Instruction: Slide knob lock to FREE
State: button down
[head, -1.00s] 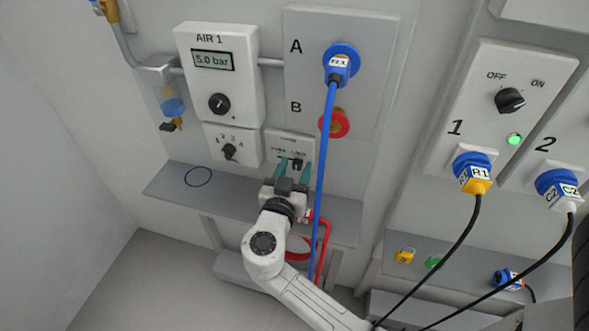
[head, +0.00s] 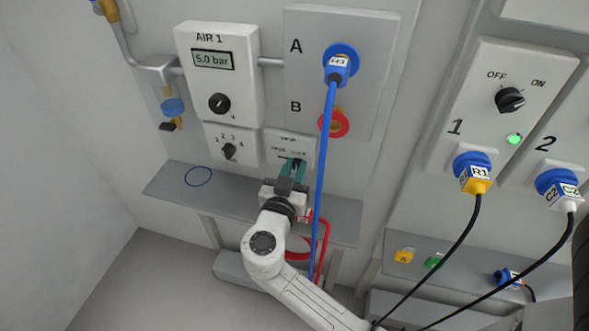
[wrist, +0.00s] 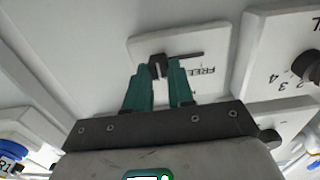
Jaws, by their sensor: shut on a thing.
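The lock plate (head: 284,140) is a small white panel with printed labels below the AIR 1 box; it also shows in the wrist view (wrist: 140,48). Its small dark slide knob (wrist: 158,66) stands at the left end of a dark slot in the wrist view, off to the left of the FREE label (wrist: 203,71). My gripper (head: 293,167) has teal fingers and is shut on the slide knob. The fingers (wrist: 161,84) cover part of the plate, and the other label is hidden in the wrist view.
A dial panel (head: 245,142) numbered 1 to 4 sits close left of the plate. A blue hose (head: 323,180) hangs just right of my gripper. A grey shelf (head: 165,183) with a blue ring (head: 187,177) lies below. A red hose (head: 324,245) hangs under my gripper.

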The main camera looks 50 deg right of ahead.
aim_at(282, 157)
jog(key=w+b, duration=0.1)
jog(key=w+a+b, duration=0.1)
jog(key=b, duration=0.1)
jog(key=w+b, duration=0.2)
jog(key=shift+a+f, duration=0.2)
jog(key=shift+f, duration=0.05)
jog(key=shift+w+a+r+b, duration=0.25)
jog(key=shift+w+b, duration=0.1)
jog(key=shift+w, duration=0.2)
jog(key=c, duration=1)
grip_release()
jog(key=shift+o, duration=0.2)
jog(key=v, duration=1)
jog(key=shift+a+b, duration=0.3)
jog(key=shift+a, duration=0.1)
jog(key=shift+s, duration=0.15)
